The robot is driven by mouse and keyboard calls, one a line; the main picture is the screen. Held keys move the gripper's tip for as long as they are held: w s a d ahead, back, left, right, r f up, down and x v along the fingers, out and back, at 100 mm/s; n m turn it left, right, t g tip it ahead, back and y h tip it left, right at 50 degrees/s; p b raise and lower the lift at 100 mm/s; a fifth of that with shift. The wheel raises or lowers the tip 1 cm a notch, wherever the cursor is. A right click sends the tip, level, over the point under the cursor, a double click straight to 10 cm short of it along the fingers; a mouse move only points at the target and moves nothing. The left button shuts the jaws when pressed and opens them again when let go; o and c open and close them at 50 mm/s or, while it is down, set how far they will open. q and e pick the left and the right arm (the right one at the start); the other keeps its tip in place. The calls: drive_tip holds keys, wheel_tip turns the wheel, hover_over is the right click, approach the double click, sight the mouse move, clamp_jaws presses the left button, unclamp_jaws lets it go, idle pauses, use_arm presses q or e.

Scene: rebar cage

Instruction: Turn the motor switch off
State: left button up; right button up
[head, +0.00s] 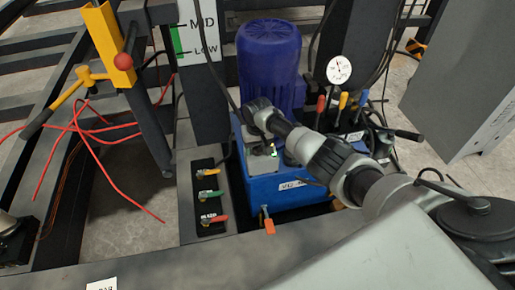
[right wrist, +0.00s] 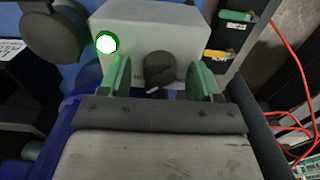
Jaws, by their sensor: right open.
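The motor switch is a black rotary knob (right wrist: 160,70) on the front of a light grey box (right wrist: 185,22), seen in the right wrist view. A round button (right wrist: 106,43) glows green to the left of the knob. My right gripper (right wrist: 161,78) is open, with one green finger on each side of the knob and gaps between. I cannot tell whether the fingers touch the box. In the head view my right gripper (head: 264,146) is at the box on the blue power unit (head: 285,188), and mostly hides the knob. My left gripper is not in view.
A blue motor (head: 270,62) stands on the unit. A panel with yellow, green and red valve handles (head: 210,195) is left of it. Coloured levers (head: 342,101) and a pressure gauge (head: 339,69) are to the right. Red cables (head: 85,140) hang at the left.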

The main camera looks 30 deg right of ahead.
drive_tip(key=shift+c, duration=0.4)
drive_tip(key=c, duration=0.8)
drive_tip(key=shift+c, duration=0.2)
